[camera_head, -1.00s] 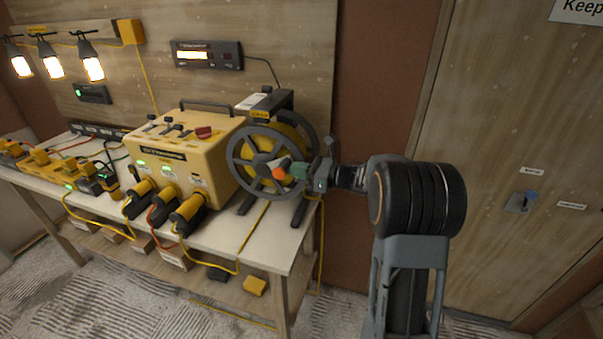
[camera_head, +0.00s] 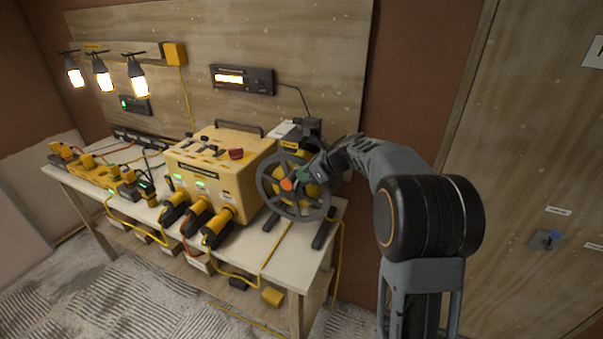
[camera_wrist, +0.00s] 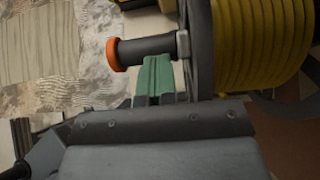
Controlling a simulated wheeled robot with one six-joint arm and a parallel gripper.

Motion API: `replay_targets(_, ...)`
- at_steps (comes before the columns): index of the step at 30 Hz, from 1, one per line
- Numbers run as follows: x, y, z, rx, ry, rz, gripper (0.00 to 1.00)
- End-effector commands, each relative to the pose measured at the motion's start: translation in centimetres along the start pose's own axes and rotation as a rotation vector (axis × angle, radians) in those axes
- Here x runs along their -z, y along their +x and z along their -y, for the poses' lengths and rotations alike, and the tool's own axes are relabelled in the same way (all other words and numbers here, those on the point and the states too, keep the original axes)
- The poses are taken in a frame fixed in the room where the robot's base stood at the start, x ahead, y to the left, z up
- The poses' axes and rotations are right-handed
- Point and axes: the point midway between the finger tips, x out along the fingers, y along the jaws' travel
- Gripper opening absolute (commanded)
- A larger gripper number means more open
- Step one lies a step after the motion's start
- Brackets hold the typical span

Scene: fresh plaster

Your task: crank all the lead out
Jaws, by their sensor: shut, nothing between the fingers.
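The cable reel (camera_head: 297,187) stands at the right end of the workbench, its dark wheel facing me. Its yellow cable (camera_wrist: 262,40) is wound thickly on the drum in the wrist view. The crank handle (camera_wrist: 148,48) is a dark bar with an orange end knob (camera_wrist: 111,54); the knob also shows in the head view (camera_head: 287,184). My gripper (camera_wrist: 157,62) has green fingers, closed together, with their tips right beside the handle's bar. Nothing shows between them. I cannot tell whether the fingertips touch the bar. My gripper also reaches the wheel in the head view (camera_head: 305,175).
A yellow power box (camera_head: 222,170) with several plugs stands left of the reel. Yellow cable (camera_head: 277,243) hangs over the bench's front edge (camera_head: 255,262). Lit lamps (camera_head: 139,82) hang at the upper left. A display (camera_head: 243,79) is on the board behind. A wooden door (camera_head: 530,150) is at right.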

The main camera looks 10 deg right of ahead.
Motion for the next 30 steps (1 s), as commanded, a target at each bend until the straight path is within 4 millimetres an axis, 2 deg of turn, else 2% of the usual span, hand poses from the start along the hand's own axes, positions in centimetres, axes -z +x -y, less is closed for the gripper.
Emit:
replay_targets(12, -1.1, 0.4, 0.2, 0.006, 0.004, 0.003, 0.0)
replay_targets(30, -1.1, 0.3, 0.2, 0.006, 0.004, 0.003, 0.0)
